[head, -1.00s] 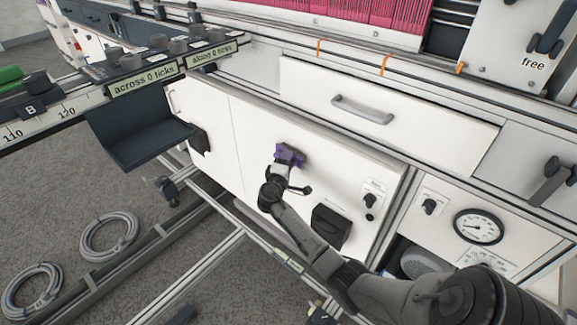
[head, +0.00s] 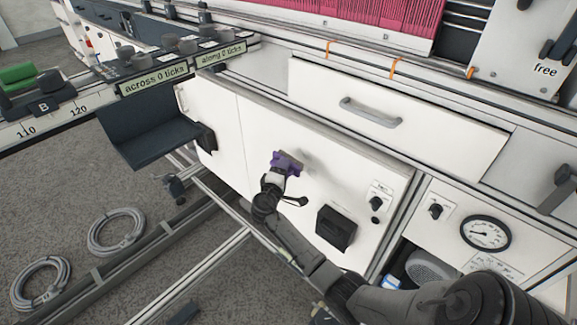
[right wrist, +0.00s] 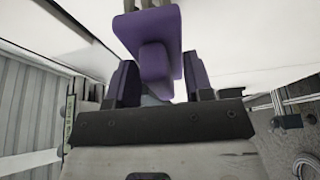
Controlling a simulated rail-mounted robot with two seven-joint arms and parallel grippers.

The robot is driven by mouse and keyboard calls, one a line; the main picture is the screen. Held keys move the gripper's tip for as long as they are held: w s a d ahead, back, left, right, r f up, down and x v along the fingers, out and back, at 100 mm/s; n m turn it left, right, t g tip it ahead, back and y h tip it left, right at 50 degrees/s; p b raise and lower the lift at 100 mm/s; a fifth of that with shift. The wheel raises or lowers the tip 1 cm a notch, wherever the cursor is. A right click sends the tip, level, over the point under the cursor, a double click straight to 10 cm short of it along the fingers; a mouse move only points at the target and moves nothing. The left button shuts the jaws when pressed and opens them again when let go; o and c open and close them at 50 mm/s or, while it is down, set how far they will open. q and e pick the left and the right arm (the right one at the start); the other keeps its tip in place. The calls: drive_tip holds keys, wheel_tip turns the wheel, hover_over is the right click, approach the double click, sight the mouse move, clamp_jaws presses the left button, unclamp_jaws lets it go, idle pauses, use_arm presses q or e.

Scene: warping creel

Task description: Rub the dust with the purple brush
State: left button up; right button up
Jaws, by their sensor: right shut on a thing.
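The purple brush (head: 287,162) is at the white cabinet panel (head: 262,128) below the drawer. My right gripper (head: 276,178) is shut on the brush, which also shows in the right wrist view (right wrist: 150,38) between the two dark fingers (right wrist: 157,85). The bristle side faces the panel; I cannot tell for certain whether it touches. A faint greyish smudge of dust (head: 312,168) shows on the panel just right of the brush. Any dust behind the brush is hidden. My left gripper does not show.
A black box (head: 336,229) and a small switch plate (head: 379,196) sit on the panel right of the brush. A drawer handle (head: 370,112) sticks out above. A dark tray (head: 150,138) juts out at the left. Coiled cables (head: 116,231) lie on the floor.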

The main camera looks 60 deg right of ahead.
drive_tip(key=shift+w+a, duration=0.1)
drive_tip(key=shift+a, duration=0.3)
drive_tip(key=a, duration=0.3)
drive_tip(key=shift+w, duration=0.3)
drive_tip(key=shift+r, duration=0.15)
